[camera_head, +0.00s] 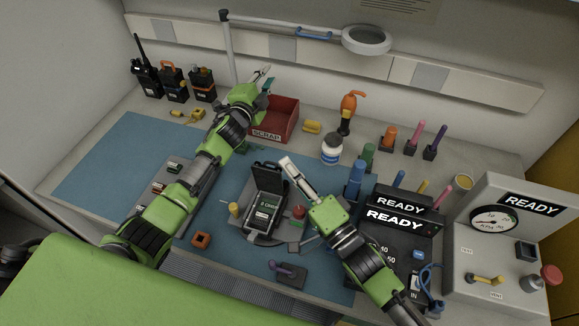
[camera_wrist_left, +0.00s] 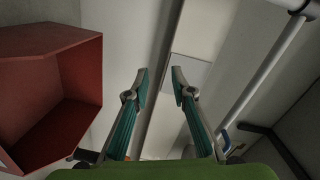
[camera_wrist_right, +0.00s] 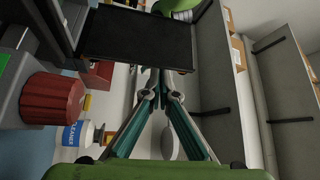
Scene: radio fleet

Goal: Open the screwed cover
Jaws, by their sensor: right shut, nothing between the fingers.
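A radio (camera_head: 264,212) with a lit green label sits in a grey fixture (camera_head: 248,190) mid-bench. Its black cover (camera_head: 270,176) stands raised at the far end; it also shows as a dark panel in the right wrist view (camera_wrist_right: 135,38). My right gripper (camera_head: 285,162) is shut and empty, just right of the raised cover's top; in the right wrist view its tips (camera_wrist_right: 160,74) are together near the panel. I cannot tell whether they touch it. My left gripper (camera_head: 266,72) is open and empty behind the red scrap bin (camera_head: 284,127), as the left wrist view confirms (camera_wrist_left: 159,70). No screws can be made out.
A red knob (camera_head: 298,212) stands right of the radio and a yellow piece (camera_head: 235,209) left of it. The READY display box (camera_head: 404,207) and gauge station (camera_head: 515,240) stand at right. Several radios (camera_head: 173,84) stand far left.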

